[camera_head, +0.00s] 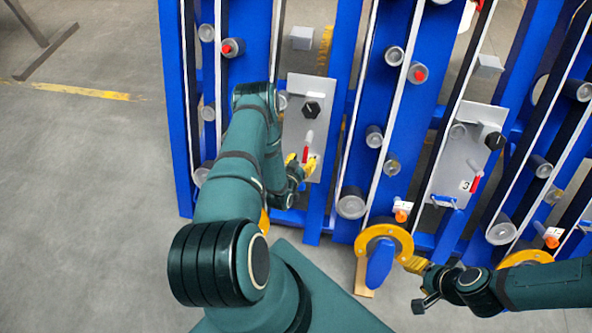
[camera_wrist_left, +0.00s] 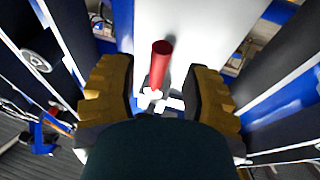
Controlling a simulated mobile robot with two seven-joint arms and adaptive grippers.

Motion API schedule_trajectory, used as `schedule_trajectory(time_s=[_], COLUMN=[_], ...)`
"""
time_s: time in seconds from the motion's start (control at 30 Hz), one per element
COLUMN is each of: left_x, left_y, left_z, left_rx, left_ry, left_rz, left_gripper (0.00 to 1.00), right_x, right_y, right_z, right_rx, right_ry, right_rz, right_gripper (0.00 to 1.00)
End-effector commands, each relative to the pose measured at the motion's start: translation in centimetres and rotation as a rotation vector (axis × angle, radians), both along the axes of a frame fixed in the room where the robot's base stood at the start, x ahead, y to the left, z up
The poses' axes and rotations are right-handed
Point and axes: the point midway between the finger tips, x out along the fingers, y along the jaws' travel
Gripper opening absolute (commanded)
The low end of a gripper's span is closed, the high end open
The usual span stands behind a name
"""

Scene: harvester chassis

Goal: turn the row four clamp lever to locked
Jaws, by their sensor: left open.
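A clamp lever with a red handle (camera_head: 306,153) stands out from a light grey plate (camera_head: 296,133) on the left part of the blue chassis. My left gripper (camera_head: 301,163) is open, with its yellow fingers on either side of the lever. In the left wrist view the red handle (camera_wrist_left: 160,62) shows between the open fingers (camera_wrist_left: 163,95), with gaps on both sides. A white piece lies at its base. The plate's row number is not readable. My right gripper (camera_head: 418,286) looks open and empty at the lower right, beside an orange ring.
A black knob (camera_head: 312,108) sits on the same plate, above the lever. A second plate (camera_head: 452,168), labelled 3, has its own red lever (camera_head: 475,184). Rollers and white-edged belts line the blue frame. The orange ring (camera_head: 385,238) stands low in front.

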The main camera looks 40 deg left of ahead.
Motion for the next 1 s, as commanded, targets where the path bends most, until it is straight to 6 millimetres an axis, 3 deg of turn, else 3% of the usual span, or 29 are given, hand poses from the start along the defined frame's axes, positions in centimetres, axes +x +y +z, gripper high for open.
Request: schedule_trajectory(time_s=[0.2, 0.4, 1.0], left_x=[-4.1, -6.2, -6.7], left_y=[-1.3, -2.0, -2.2], left_z=[1.1, 1.7, 1.9], left_rx=[-0.002, -0.001, 0.000], left_ry=[0.004, 0.003, 0.001], left_rz=[0.001, 0.000, 0.000], left_gripper=[0.48, 0.48, 0.48], right_x=[0.0, 0.0, 0.0], right_y=[0.0, 0.0, 0.0], right_z=[0.0, 0.0, 0.0], right_rx=[0.000, 0.000, 0.000], right_ry=[0.000, 0.000, 0.000], right_rz=[0.000, 0.000, 0.000], right_gripper=[0.47, 0.47, 0.47])
